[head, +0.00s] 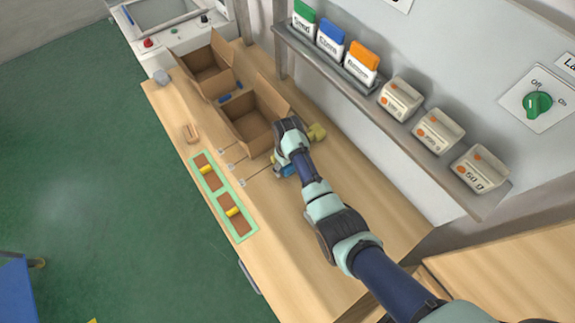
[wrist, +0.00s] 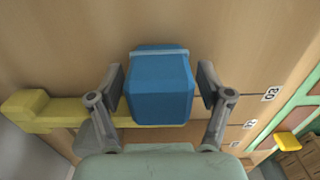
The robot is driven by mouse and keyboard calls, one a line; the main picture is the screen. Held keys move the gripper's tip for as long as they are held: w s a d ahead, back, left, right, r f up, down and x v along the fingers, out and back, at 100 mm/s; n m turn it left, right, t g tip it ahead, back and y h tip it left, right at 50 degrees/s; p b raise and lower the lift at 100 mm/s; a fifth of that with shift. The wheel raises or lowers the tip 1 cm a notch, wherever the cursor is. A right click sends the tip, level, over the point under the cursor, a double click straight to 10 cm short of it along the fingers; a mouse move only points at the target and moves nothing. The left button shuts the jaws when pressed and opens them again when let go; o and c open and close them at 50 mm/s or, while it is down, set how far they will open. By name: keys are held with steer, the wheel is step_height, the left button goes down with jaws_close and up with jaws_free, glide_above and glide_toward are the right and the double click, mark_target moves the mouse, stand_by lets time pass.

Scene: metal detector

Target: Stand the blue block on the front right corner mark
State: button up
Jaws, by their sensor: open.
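The blue block (wrist: 158,85) stands on the wooden table between the two fingers of my gripper (wrist: 161,88) in the wrist view. The fingers are open, with a small gap on each side of it. In the head view the blue block (head: 288,170) is partly hidden under my gripper (head: 283,163). Thin dark lines with small white labels (head: 241,183) mark the table to the left of the block. One label (wrist: 270,95) also shows right of the block in the wrist view. I cannot tell which is the front right corner mark.
A yellow object (head: 317,132) lies close behind my gripper. A green-framed tray (head: 246,233) with yellow pieces lies along the table's left edge. Open cardboard boxes (head: 246,128) stand farther back. A wall shelf (head: 425,148) with packs runs at the right.

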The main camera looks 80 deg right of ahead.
step_height(320, 180, up, 12)
steer(key=shift+f+p, duration=0.15)
steer(key=shift+p, duration=1.05)
steer(key=shift+w, duration=0.1)
steer(key=w+a+r+n+t+h, duration=0.1)
steer(key=w+a+r+n+t, duration=0.2)
steer(key=w+a, duration=0.55)
steer(key=w+a+r+n+t+h, duration=0.1)
steer(key=w+a+r+t+h, duration=0.15)
steer(key=w+a+r, duration=0.6)
steer(key=s+a+r+n+t+y, duration=0.1)
steer(key=a+r, duration=0.5)
steer(key=a, duration=0.6)
steer(key=s+a+r+n+t+y, duration=0.2)
steer(key=a+r+t, duration=0.4)
steer(key=a, duration=0.6)
steer(key=shift+s+a+r+n, duration=0.15)
steer(key=shift+s+a+n, duration=0.15)
steer(key=shift+n, duration=0.2)
steer(key=shift+o, duration=0.5)
steer(key=shift+y, duration=0.25)
steer(key=shift+w, duration=0.1)
